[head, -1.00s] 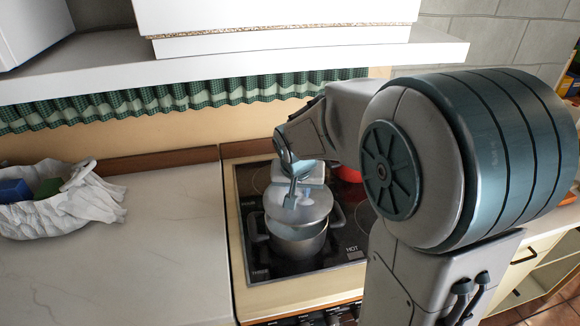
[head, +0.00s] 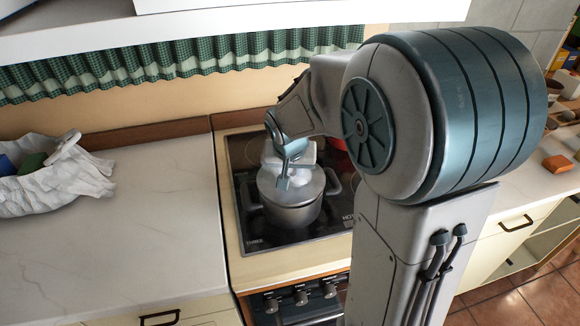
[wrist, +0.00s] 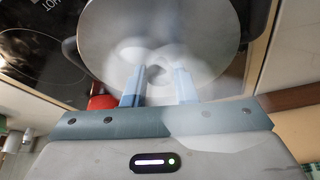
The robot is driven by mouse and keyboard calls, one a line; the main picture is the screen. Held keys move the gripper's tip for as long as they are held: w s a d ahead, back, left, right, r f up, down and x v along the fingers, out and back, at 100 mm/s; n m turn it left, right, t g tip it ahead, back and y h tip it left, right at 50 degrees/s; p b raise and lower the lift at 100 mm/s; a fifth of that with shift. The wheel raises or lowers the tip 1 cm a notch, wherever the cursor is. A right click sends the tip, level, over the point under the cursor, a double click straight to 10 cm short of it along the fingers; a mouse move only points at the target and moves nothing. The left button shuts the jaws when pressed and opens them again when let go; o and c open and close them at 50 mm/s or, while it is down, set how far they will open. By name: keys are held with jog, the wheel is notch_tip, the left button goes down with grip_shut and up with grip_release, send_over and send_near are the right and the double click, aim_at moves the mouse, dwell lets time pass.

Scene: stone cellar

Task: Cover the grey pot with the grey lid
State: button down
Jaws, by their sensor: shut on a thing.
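The grey pot (head: 291,216) stands on the black cooktop, with dark handles on both sides. The grey lid (head: 312,187) lies level over its mouth in the head view; it rests on the rim or is very close above it, I cannot tell which. My gripper (head: 285,184) is above the lid with its fingers pointing down. In the wrist view the round lid (wrist: 190,25) fills the upper middle, and my gripper (wrist: 157,75) is shut on its knob. The lid hides the inside of the pot.
The cooktop (head: 255,236) is set in a cream counter. A red object (head: 337,143) stands behind, partly hidden by my arm. The white countertop (head: 150,220) between is bare. A shelf (head: 100,40) overhangs the back.

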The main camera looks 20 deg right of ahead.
jog(key=shift+f+b, duration=0.3)
jog(key=shift+f, duration=0.25)
jog(key=c, duration=1.1)
grip_release()
jog(key=shift+r, duration=0.1)
jog(key=b+v, duration=0.1)
jog(key=v, duration=1.2)
jog(key=shift+s+r, duration=0.25)
jog(key=shift+r, duration=0.05)
jog(key=s+f+n, duration=0.1)
jog(key=s+f, duration=0.1)
jog(key=s, duration=0.3)
jog(key=s+d+f+n+y, duration=0.1)
jog(key=s+f, duration=0.2)
jog(key=s, duration=0.2)
jog(key=s+f+n+g, duration=0.1)
jog(key=s+f, duration=0.2)
jog(key=s, duration=0.2)
jog(key=shift+s+d+f+n, duration=0.25)
jog(key=shift+n, duration=0.05)
